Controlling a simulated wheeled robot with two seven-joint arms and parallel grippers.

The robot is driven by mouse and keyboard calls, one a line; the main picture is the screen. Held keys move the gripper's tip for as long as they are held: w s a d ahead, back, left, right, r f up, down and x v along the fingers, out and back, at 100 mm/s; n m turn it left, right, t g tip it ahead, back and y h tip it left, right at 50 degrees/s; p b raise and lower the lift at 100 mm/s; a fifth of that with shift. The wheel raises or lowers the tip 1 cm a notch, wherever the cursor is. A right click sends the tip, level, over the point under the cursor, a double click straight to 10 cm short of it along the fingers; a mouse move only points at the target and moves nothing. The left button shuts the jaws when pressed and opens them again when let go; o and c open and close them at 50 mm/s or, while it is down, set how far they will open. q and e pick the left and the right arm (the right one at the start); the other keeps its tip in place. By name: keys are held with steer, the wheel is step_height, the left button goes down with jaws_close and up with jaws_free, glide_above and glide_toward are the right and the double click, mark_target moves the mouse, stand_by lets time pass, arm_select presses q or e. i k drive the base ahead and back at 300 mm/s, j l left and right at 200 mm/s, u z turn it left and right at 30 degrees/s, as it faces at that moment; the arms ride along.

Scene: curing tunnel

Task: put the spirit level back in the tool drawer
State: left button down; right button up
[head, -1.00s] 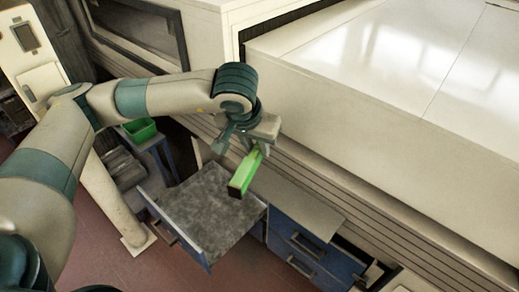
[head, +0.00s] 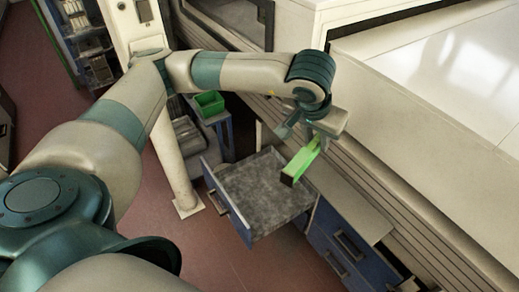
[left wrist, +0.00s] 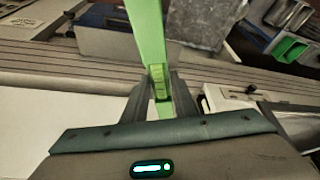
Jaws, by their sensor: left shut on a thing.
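The green spirit level (head: 302,161) is held by my left gripper (head: 322,131), with its dark end pointing down and left. In the left wrist view the spirit level (left wrist: 149,35) runs up and away from between the two fingers of my left gripper (left wrist: 159,92), which is shut on it. The tool drawer (head: 262,192) is pulled open, with a grey speckled bottom that looks bare where it shows. The level appears above the drawer's right side; the height between them is hard to tell. In the left wrist view the drawer (left wrist: 190,20) lies right of the level. My right gripper is not in view.
A blue cabinet (head: 348,243) with closed drawers stands right of the open drawer. A green bin (head: 209,101) sits on a stand behind it. A white pillar (head: 172,165) stands to the left. The big white tunnel housing (head: 430,110) fills the right side.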

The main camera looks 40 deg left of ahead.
mark_target(257, 195)
steer(key=k+j, duration=0.2)
steer(key=j, duration=0.55)
steer(key=k+j, duration=0.15)
steer(key=j, duration=0.7)
steer(key=k, duration=0.05)
